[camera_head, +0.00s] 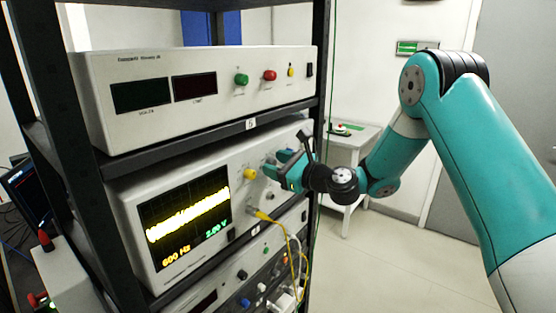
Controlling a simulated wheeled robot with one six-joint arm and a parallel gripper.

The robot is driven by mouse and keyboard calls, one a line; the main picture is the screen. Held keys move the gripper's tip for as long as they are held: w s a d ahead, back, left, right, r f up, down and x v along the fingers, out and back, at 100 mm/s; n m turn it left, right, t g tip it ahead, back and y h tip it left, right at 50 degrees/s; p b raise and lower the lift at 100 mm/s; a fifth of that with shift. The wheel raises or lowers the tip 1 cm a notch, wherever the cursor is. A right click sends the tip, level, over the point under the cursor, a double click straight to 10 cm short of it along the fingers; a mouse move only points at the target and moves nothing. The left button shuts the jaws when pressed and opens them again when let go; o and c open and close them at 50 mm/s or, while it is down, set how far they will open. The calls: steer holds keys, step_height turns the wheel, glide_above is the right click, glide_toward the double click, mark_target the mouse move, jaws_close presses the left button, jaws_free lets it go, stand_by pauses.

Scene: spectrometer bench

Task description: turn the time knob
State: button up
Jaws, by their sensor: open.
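The oscilloscope (126,215) on the middle shelf has a lit screen (185,222) with a yellow trace and the readings "600 Hz" and "2.00 V". A yellow knob (250,174) is on its front panel, right of the screen. My gripper (277,168), teal, is open at the panel just right of the yellow knob. It covers part of the panel there. The labels are too small to read, so I cannot tell which control is the time knob. I cannot tell whether the fingers touch or surround a knob.
A power supply (210,62) sits on the shelf above, close over my gripper. Yellow and white cables (280,228) hang below it. The dark rack post (321,80) stands near my wrist. A small white table (350,155) is behind; open floor lies right.

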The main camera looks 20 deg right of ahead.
jaws_close()
